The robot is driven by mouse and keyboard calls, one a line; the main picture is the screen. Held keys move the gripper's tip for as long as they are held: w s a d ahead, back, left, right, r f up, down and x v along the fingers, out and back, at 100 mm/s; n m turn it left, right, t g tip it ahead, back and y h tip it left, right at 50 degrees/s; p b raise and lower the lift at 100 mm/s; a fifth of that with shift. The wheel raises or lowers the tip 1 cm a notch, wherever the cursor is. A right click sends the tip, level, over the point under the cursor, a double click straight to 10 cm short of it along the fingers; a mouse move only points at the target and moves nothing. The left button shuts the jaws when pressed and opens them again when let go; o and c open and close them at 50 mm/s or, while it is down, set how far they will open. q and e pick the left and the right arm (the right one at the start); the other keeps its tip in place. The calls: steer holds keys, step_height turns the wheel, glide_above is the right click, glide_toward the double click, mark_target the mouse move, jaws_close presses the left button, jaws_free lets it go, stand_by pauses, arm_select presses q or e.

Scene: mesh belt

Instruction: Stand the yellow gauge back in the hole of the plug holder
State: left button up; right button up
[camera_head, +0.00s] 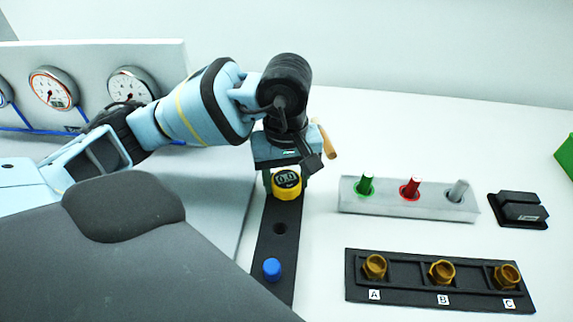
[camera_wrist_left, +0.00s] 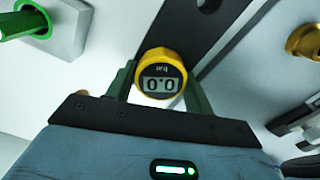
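The yellow gauge (camera_head: 287,184), with a dark face and a digital display, is between the fingers of my left gripper (camera_head: 287,178). In the left wrist view the gauge (camera_wrist_left: 161,78) reads 0.0 bar, and both fingers meet its sides. The black plug holder (camera_head: 262,247) is a long strip beneath and in front of it, with one empty hole (camera_head: 280,228) and a blue plug (camera_head: 272,268) nearer. The gauge overlaps the holder's far end. Its lower end is hidden, so I cannot tell its height above the strip. My right gripper is not in view.
A grey block (camera_head: 420,203) with green, red and grey pins stands right of the holder. A black rack (camera_head: 430,298) with brass fittings A, B and C lies nearer. A black box (camera_head: 521,210) sits farther right. A panel with dials (camera_head: 168,58) stands back left.

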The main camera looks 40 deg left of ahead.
mark_target(287, 178)
arm_select(q)
steer(key=o, duration=0.4)
steer(key=shift+f, duration=0.1)
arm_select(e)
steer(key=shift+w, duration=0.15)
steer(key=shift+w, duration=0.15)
arm_select(q)
step_height(287, 178, up, 7)
steer(key=shift+r+p, duration=0.2)
steer(key=shift+p, duration=0.25)
steer(key=shift+r, duration=0.3)
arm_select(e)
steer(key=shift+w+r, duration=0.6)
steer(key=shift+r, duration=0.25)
